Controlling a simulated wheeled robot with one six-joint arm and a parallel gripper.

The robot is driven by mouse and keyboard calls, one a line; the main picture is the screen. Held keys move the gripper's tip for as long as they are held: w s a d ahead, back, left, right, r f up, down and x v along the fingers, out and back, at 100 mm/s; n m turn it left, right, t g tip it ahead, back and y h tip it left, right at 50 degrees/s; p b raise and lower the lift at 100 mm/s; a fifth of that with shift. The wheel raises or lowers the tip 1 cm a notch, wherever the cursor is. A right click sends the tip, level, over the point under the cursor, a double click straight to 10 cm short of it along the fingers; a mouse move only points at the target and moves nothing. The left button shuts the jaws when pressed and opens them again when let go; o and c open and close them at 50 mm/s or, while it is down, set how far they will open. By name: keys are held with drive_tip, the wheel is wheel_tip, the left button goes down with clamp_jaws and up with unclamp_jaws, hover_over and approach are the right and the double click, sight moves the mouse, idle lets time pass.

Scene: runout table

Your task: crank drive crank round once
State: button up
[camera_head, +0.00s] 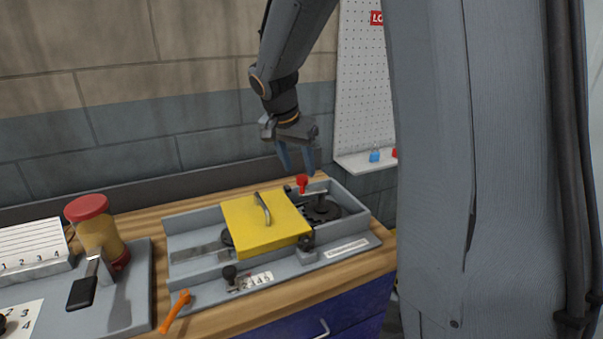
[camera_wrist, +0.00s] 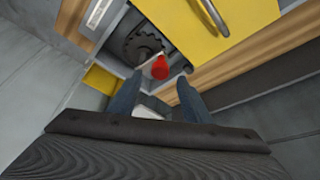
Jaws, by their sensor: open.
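The drive crank has a red knob (camera_head: 302,181) on a crank arm over a dark toothed wheel (camera_head: 322,209), at the right end of a grey tray-like housing (camera_head: 188,222). In the wrist view the red knob (camera_wrist: 160,68) shows just beyond my fingertips, with the toothed wheel (camera_wrist: 140,45) beside it. My gripper (camera_head: 297,163) is open and empty, with its fingers pointing down above and slightly left of the knob in the head view. In the wrist view my gripper (camera_wrist: 156,92) has its two blue fingers apart, apparently not touching the knob.
A yellow cover (camera_head: 262,222) with a metal handle sits on the housing beside the crank. An orange-handled tool (camera_head: 175,311) lies at the front edge. A pegboard (camera_head: 366,80) with a shelf is behind right.

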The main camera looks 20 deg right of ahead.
sight(302, 177)
drive_tip(key=shift+p+x, duration=0.5)
drive_tip(key=shift+x, duration=1.7)
clamp_jaws()
